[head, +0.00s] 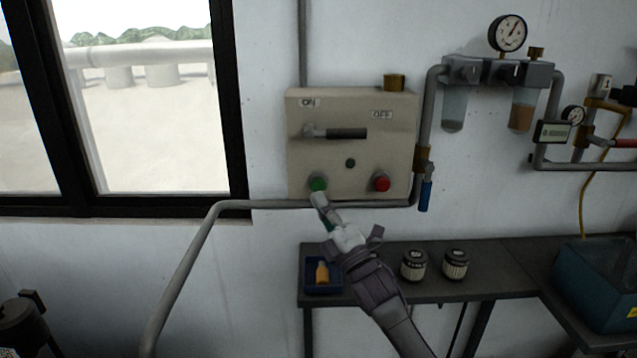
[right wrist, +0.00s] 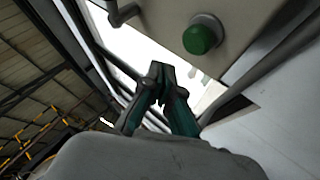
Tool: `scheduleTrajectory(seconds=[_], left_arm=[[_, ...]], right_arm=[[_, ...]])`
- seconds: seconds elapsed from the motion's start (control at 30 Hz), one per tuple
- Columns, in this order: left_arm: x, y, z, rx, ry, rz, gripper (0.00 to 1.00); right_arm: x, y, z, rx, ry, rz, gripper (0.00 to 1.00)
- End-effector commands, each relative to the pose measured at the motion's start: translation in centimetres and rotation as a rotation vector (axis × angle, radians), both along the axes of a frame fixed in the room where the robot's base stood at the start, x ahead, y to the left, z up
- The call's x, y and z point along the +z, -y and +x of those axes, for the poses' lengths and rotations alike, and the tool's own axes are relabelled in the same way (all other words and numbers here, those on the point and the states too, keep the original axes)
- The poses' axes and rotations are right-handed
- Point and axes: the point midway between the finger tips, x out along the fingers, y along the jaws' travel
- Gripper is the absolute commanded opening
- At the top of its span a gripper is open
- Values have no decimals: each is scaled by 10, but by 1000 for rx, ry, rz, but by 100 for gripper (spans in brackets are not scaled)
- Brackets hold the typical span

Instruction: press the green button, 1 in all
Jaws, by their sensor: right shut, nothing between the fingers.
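The green button (head: 318,184) sits at the lower left of a beige control box on the wall. In the right wrist view the green button (right wrist: 201,37) is a domed cap on the box's face, up and right of my fingertips. My right gripper (head: 319,198) is shut and empty, its tips just below the green button in the head view. In the right wrist view the gripper's closed tips (right wrist: 162,72) appear apart from the button. Whether they touch it cannot be told from the head view. My left gripper is not in view.
The control box (head: 388,150) also carries a red button (head: 381,183) and a lever handle (head: 346,133). A grey pipe (head: 270,204) runs just under the box. A dark bench (head: 390,295) below holds a blue tray (head: 308,275) and two jars.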

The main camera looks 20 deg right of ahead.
Motion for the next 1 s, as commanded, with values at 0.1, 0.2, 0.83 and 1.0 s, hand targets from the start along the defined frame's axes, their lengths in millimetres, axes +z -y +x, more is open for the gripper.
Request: scheduleTrajectory(seconds=[0.1, 0.2, 0.83, 1.0], left_arm=[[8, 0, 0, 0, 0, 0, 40], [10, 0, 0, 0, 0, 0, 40], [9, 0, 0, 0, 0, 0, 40], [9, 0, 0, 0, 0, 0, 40]], right_arm=[[1, -4, -11, 1, -3, 2, 0], [1, -5, -17, 1, -1, 2, 0], [0, -6, -19, 0, 0, 0, 0], [-27, -7, -25, 13, -114, 62, 0]])
